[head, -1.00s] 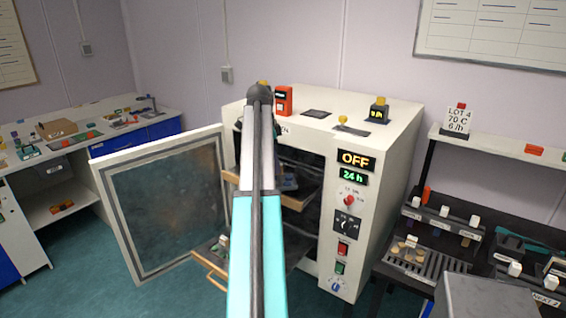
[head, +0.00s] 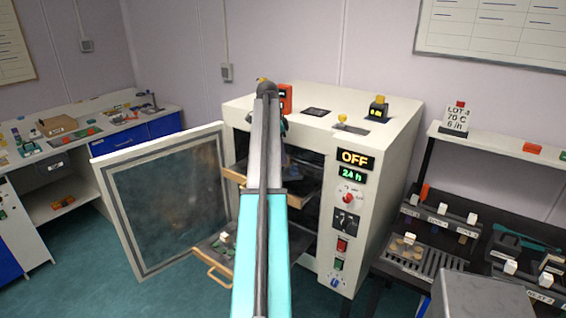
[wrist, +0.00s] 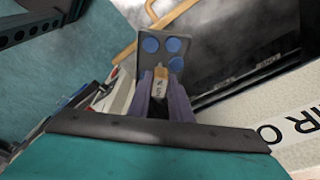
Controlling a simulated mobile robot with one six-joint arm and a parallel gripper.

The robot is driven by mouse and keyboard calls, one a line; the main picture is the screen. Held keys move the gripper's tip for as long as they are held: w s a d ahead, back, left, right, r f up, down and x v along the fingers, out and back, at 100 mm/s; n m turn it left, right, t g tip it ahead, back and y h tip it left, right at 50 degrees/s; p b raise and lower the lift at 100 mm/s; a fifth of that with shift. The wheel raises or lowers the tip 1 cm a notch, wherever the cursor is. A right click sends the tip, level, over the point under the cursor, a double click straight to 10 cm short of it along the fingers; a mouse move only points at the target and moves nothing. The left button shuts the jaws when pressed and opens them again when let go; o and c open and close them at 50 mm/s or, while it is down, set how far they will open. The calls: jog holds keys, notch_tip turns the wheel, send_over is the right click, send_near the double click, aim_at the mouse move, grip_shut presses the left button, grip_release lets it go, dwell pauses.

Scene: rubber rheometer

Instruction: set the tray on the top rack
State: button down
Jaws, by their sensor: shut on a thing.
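My gripper (wrist: 161,86) has two purple fingers shut on the tan, labelled grip of a small grey tray (wrist: 148,62). The tray carries several blue discs and is held out in front of the fingers. In the head view my arm hides the gripper and most of what is before the oven's middle. The white oven (head: 385,165) stands open. Its top rack (head: 300,188) is partly pulled out, with a wooden front edge. I cannot tell whether the tray touches a rack.
The oven door (head: 165,200) is swung open to the left. A lower rack with a wooden handle (head: 213,272) is pulled out and carries small items. A slotted rack (head: 420,262) stands right of the oven, below a shelf with a lot sign (head: 459,118). A cluttered bench stands left.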

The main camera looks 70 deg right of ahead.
jog(key=shift+d+p, duration=0.3)
jog(key=shift+d, duration=0.4)
notch_tip(320, 180, down, 2)
jog(key=shift+a+f+p, duration=0.15)
jog(key=shift+p, duration=0.45)
jog(key=shift+f, duration=0.65)
jog(key=shift+f, duration=0.4)
jog(key=c, duration=1.6)
grip_release()
jog(key=shift+r, duration=0.45)
jog(key=shift+b+v, duration=1.45)
jog(key=shift+v, duration=4.5)
